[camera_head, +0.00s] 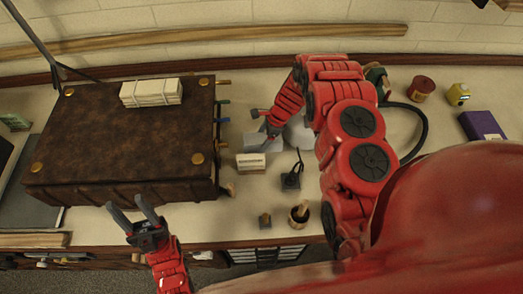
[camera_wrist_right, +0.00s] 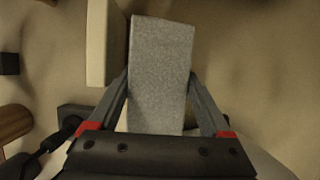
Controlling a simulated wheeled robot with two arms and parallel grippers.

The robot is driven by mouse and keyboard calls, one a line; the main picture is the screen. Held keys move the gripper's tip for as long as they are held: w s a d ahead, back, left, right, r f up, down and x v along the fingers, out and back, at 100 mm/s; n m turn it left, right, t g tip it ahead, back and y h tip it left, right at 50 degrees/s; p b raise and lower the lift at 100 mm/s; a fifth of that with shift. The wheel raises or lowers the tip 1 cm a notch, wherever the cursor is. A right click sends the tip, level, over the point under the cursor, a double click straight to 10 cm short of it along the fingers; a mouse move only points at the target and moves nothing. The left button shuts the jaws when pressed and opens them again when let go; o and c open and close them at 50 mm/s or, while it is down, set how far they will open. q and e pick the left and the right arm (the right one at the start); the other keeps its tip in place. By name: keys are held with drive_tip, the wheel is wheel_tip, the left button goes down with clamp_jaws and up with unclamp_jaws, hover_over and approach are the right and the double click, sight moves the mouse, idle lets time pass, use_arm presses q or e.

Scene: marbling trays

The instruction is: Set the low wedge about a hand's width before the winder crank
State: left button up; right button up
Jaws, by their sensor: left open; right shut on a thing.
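My right gripper (camera_head: 264,122) is shut on a grey, speckled block, the low wedge (camera_wrist_right: 160,75), with a finger on each side of it in the right wrist view. In the head view the wedge (camera_head: 256,143) shows as a pale grey shape below the fingers, just behind a cream block. I cannot tell whether it touches the table. A small dark device with a bent black rod (camera_head: 291,181), which may be the winder crank, stands to the front right of it. My left gripper (camera_head: 137,209) is open and empty at the table's front edge.
The cream block (camera_head: 251,166) stands close to the wedge. A large brown book (camera_head: 120,135) with a white stack (camera_head: 151,92) fills the left. A purple box (camera_head: 482,126) lies far right.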

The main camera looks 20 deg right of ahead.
drive_tip(key=shift+f+p, duration=0.6)
drive_tip(key=shift+f, duration=1.55)
drive_tip(key=shift+f, duration=0.25)
drive_tip(key=o, duration=1.3)
drive_tip(key=shift+r, duration=0.1)
